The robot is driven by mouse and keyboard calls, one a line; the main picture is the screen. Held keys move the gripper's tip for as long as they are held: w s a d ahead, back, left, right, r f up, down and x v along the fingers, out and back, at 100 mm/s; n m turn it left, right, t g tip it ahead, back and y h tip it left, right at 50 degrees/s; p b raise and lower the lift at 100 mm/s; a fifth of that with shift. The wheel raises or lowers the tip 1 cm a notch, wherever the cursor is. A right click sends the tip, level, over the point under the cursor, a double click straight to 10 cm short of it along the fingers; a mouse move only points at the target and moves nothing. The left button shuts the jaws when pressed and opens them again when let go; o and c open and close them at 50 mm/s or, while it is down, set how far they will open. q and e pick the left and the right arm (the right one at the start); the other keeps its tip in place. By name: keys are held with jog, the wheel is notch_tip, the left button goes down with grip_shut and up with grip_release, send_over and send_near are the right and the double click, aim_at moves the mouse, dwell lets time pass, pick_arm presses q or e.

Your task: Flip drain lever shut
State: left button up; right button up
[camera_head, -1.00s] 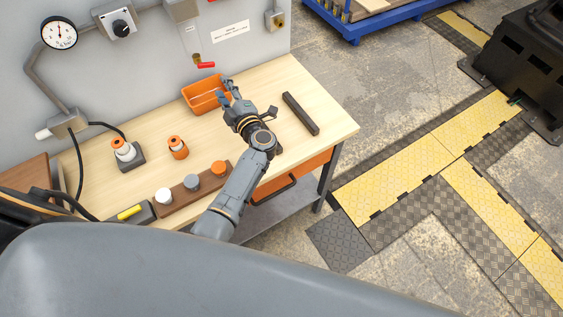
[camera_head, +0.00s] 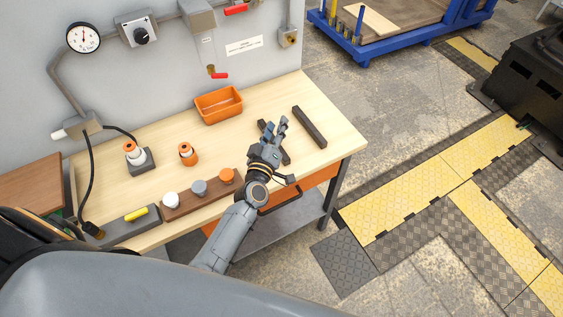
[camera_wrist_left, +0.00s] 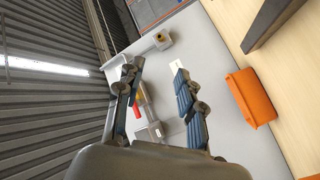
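A small brass valve (camera_head: 210,69) with a red lever (camera_head: 219,75) hangs below a grey box on the wall panel, probably the drain valve; its lever points sideways to the right. A second red lever (camera_head: 236,9) shows higher up at the top edge. My left gripper (camera_head: 273,123) is over the bench, right of the orange bin and well apart from both levers. In the left wrist view its fingers (camera_wrist_left: 157,66) are spread with nothing between them; a red handle (camera_wrist_left: 138,109) shows beyond them, partly hidden. My right gripper is in no view.
The orange bin (camera_head: 219,104) stands at the back of the bench (camera_head: 105,178). A dark bar (camera_head: 310,127) lies right of my gripper, another dark piece (camera_head: 286,157) under it. A rack with white, grey and orange caps (camera_head: 199,187) is at the front. A gauge (camera_head: 83,38) is on the wall.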

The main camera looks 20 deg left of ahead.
pick_arm(q)
jog(key=s+d+f+m+g+h, duration=0.1)
jog(key=f, duration=0.1)
jog(key=s+d+f+m+g+h, duration=0.1)
jog(key=s+d+f+m+h, duration=0.1)
jog(key=s+d+f+m+g+h, duration=0.1)
jog(key=s+f+m, duration=0.1)
jog(key=shift+s+d+f+h+b, duration=0.2)
jog(key=shift+s+h+b, duration=0.1)
jog(key=shift+h, duration=0.1)
